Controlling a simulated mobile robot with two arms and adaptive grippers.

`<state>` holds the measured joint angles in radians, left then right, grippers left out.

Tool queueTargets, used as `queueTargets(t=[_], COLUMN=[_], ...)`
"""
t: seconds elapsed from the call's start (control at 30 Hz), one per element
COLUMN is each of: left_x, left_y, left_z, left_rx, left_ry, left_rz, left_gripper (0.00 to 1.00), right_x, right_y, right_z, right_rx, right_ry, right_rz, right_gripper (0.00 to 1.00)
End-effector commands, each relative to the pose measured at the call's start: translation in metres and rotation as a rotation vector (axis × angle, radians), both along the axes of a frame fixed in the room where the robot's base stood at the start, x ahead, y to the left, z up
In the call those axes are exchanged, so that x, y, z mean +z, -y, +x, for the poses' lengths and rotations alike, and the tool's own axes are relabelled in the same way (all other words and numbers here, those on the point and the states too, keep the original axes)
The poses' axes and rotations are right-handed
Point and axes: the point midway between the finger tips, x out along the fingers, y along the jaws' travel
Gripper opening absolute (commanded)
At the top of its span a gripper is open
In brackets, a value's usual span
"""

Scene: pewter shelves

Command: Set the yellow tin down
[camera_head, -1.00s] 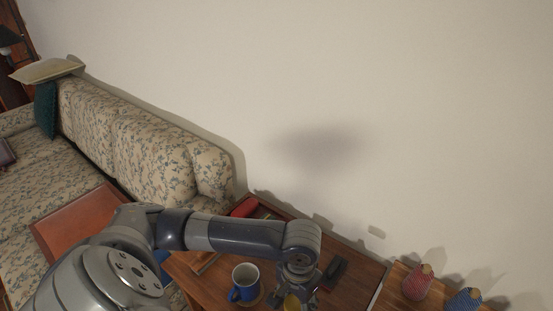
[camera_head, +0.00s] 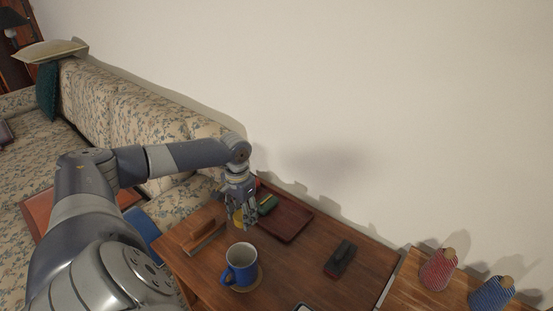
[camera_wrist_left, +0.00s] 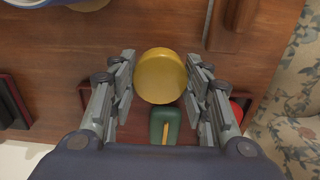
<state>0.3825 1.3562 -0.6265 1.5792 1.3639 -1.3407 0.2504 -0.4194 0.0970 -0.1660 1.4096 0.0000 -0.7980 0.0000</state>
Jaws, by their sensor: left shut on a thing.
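The yellow tin (camera_head: 238,217) is held by my left gripper (camera_head: 243,222) at the wooden table's far left part. In the left wrist view the round yellow tin (camera_wrist_left: 160,76) sits between the two fingers, which are shut on it from both sides. Its top faces the camera. The fingers partly hide it in the head view. I cannot tell whether its base touches the table (camera_head: 310,268). A dark red-brown tray (camera_head: 287,222) lies just right of the gripper, with a green object (camera_head: 267,205) at its left end. My right gripper is not in view.
A blue mug (camera_head: 240,262) stands on a round coaster in front of the gripper. A wooden-handled tool (camera_head: 203,226) lies to the left, a black object (camera_head: 341,258) to the right. Red (camera_head: 438,269) and blue (camera_head: 491,293) cones stand farther right. Bare tabletop shows between mug and black object.

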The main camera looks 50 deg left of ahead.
Motion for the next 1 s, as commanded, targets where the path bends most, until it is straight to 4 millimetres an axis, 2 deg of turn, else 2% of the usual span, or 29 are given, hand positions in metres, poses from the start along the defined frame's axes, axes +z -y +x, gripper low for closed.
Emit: queueTargets(t=[0.4,0.6,0.8,1.0], left_x=[-0.009,-0.013,-0.016,-0.04], left_y=[0.042,0.058,0.063,0.063], left_z=[0.087,0.123,0.135,0.134], left_rx=[-0.002,-0.001,-0.001,-0.001], left_ry=[0.005,0.002,-0.001,-0.002], left_rz=[-0.005,-0.003,0.002,0.002], left_gripper=[0.2,0.2,0.2,0.2], right_x=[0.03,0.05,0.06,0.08], right_y=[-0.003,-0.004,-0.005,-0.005], right_z=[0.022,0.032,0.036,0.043], right_rx=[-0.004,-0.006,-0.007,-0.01], right_ry=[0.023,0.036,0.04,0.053], right_rz=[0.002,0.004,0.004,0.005], right_gripper=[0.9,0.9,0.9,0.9])
